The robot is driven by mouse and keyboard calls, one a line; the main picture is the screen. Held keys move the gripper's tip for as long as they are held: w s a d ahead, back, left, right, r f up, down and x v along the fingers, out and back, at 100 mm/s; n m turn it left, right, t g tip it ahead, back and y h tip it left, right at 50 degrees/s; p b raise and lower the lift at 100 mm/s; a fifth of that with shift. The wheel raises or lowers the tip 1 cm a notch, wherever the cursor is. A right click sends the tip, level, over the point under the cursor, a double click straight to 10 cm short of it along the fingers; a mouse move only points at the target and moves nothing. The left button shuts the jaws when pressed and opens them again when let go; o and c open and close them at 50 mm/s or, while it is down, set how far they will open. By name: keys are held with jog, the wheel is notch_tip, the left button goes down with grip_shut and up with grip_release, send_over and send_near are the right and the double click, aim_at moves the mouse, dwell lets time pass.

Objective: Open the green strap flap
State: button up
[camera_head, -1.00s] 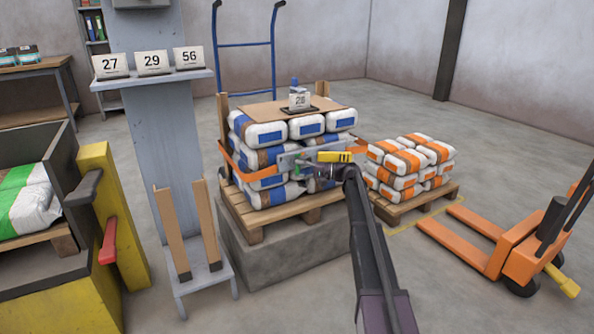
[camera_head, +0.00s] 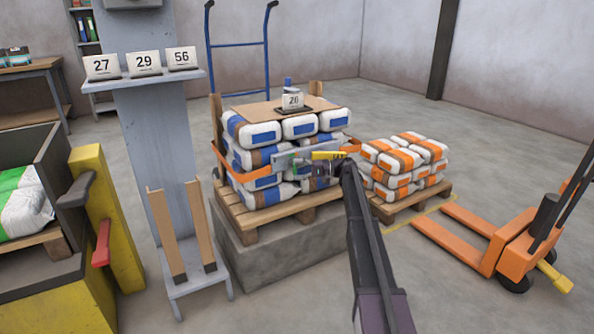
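An orange strap (camera_head: 228,166) runs around a stack of white and blue bags (camera_head: 262,134) on a wooden pallet. A grey strap plate (camera_head: 287,161) sits on its front, with a yellow piece (camera_head: 328,155) at its right. The green strap flap cannot be made out clearly; any green near the plate is too small and partly behind my gripper. My gripper (camera_head: 322,171) is at the front of the stack, at the right part of the plate, just under the yellow piece. Its fingers are small and dark, so neither their opening nor contact can be told.
The pallet rests on a concrete block (camera_head: 270,252). Orange-banded bags (camera_head: 408,158) on a low pallet and an orange pallet jack (camera_head: 520,250) stand right. A grey post (camera_head: 150,130) with number cards and a yellow machine frame (camera_head: 105,215) stand left.

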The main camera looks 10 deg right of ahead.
dwell(0.5)
jog(key=s+d, duration=0.1)
jog(key=d, duration=1)
jog(key=shift+s+d, duration=0.35)
jog(key=c, duration=0.5)
jog(key=shift+a+r, duration=0.15)
jog(key=shift+c, duration=0.5)
jog(key=w+a+r+g+h+p, duration=0.2)
jog(key=a+r+h+p, duration=0.2)
jog(key=a+h+p, duration=1)
notch_tip(320, 180, up, 10)
jog(key=d+h+p, duration=0.1)
jog(key=h+p, duration=0.2)
jog(key=p, duration=1.5)
jog(key=shift+d+g+h+p, duration=0.25)
jog(key=shift+g+h+p, duration=0.15)
